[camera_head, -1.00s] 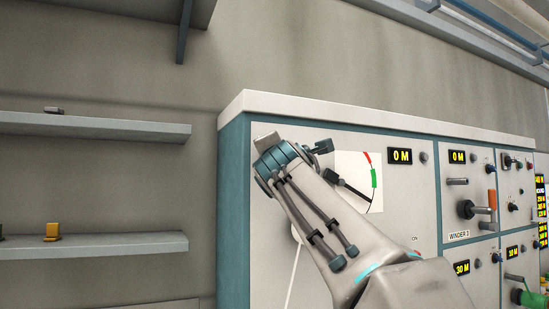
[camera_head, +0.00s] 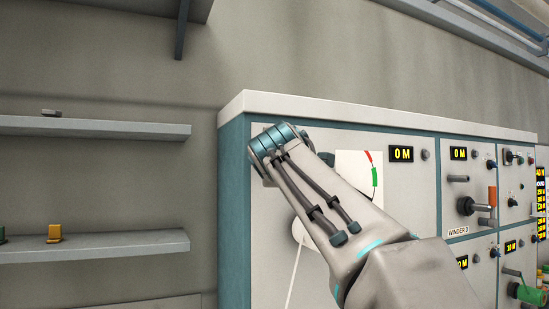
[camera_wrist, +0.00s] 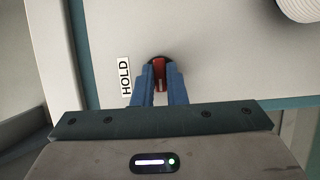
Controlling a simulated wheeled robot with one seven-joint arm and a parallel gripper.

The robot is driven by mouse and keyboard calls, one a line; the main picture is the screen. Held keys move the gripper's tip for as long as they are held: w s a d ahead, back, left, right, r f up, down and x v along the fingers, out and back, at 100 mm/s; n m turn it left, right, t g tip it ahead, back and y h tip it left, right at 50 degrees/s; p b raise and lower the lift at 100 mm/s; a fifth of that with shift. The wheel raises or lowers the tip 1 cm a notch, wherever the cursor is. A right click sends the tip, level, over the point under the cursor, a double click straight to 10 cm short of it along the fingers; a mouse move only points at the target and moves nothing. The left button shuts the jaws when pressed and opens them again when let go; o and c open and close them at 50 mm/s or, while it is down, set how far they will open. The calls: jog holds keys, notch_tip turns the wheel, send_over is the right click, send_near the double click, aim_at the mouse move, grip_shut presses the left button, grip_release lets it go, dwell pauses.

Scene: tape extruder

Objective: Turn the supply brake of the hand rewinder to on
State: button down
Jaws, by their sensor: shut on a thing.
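In the wrist view a small red lever (camera_wrist: 160,70) on a dark round base stands out of the pale panel, beside a white label (camera_wrist: 125,76) reading HOLD. I take the lever for the supply brake; no on or off mark shows. My gripper (camera_wrist: 160,84) has its two blue fingers shut on it, one on each side. In the head view my wrist (camera_head: 278,141) is over the upper left of the rewinder panel (camera_head: 325,137). The fingers and the lever are hidden there.
A dial (camera_head: 352,164) with red and green marks is partly behind my arm. A 0 M display (camera_head: 401,154) is right of it. A white round part (camera_wrist: 297,8) sits at the wrist view's upper right. Shelves (camera_head: 90,127) hang on the left wall.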

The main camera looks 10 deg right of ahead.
jog(key=c, duration=1.5)
grip_release()
jog(key=shift+o, duration=0.2)
jog(key=s+a+b, duration=0.2)
jog(key=s, duration=1.1)
jog(key=shift+s+a+b, duration=0.3)
jog(key=shift+a+b, duration=0.05)
jog(key=shift+a, duration=0.05)
